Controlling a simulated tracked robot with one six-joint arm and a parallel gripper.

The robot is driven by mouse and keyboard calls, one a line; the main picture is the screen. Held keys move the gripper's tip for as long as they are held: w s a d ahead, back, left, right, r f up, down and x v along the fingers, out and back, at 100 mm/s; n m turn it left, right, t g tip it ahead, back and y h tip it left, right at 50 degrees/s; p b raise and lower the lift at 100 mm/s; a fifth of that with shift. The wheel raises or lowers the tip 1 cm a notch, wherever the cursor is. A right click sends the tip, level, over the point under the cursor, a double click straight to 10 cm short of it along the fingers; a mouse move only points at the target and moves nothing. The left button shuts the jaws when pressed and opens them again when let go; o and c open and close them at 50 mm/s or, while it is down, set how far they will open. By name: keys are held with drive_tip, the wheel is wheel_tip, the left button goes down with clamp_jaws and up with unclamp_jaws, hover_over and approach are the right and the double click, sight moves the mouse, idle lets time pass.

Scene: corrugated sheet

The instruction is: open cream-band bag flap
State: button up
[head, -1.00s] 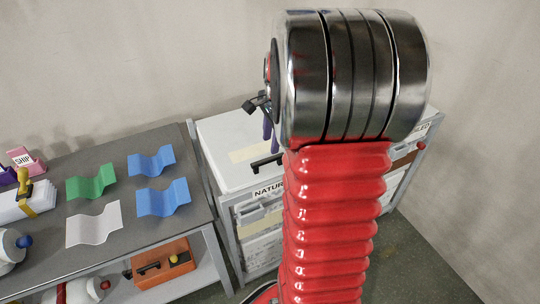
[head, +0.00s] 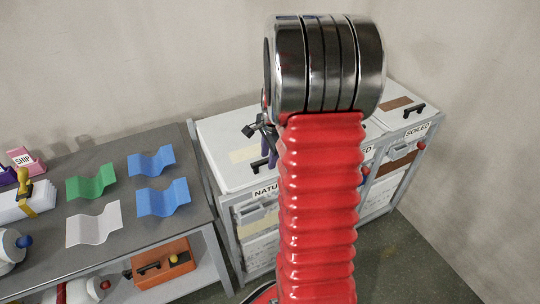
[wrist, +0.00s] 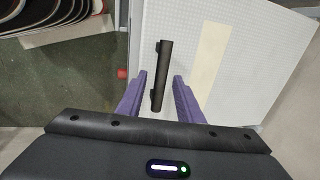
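The cream-band bag's flap is a white lid (head: 222,140) with a cream band (head: 250,154) and a black bar handle (head: 258,164) near its front edge. In the wrist view the handle (wrist: 162,72) lies between my gripper's two purple fingers, with the cream band (wrist: 209,58) to its right. My gripper (wrist: 159,76) is open, with a gap on each side of the handle. Whether the fingertips reach down to handle height I cannot tell. The flap looks shut. My arm hides part of the front and right of this bag in the head view.
To the right stands another bag with a brown band (head: 397,103), labelled SOILED. A middle bag is mostly hidden by my arm. A grey table (head: 110,225) at left holds blue (head: 152,162), green (head: 91,182) and white corrugated sheets (head: 94,226).

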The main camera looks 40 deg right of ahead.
clamp_jaws()
idle(0.3)
